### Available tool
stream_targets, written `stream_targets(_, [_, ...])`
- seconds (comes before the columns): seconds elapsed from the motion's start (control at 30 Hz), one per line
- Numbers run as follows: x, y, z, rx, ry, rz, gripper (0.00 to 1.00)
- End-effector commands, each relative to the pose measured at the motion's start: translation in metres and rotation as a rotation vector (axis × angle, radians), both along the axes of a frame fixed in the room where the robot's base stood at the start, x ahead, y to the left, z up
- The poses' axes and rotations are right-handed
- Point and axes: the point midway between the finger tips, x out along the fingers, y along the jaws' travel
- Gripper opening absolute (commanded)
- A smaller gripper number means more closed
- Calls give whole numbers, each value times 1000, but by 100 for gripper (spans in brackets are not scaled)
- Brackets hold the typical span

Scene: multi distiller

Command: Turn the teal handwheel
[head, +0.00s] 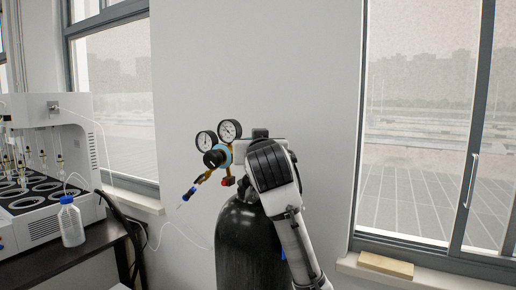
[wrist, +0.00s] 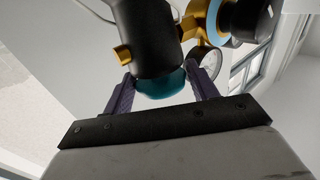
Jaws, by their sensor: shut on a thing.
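The teal handwheel (wrist: 164,86) shows in the wrist view at the end of a dark cylinder valve (wrist: 147,32). My gripper (wrist: 161,74) has its two purple fingers on either side of the handwheel, shut on it. In the head view my arm hides the handwheel and the fingers. The black gas cylinder (head: 240,240) stands below my wrist against the wall.
A regulator with a light blue body (head: 225,155), a black knob (head: 212,159) and two gauges (head: 229,130) sits left of my wrist. A bench holds a white machine (head: 75,150) and a bottle (head: 71,222) at left. A window (head: 420,130) is at right.

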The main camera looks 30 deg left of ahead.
Motion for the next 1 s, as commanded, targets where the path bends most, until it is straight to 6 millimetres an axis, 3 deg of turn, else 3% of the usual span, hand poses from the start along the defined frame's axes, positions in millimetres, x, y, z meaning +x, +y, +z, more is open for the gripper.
stream_targets(0.6, [-4,10,0,-5,3,-538,35])
stream_targets(1.0, [-3,11,-1,-5,2,-703,35])
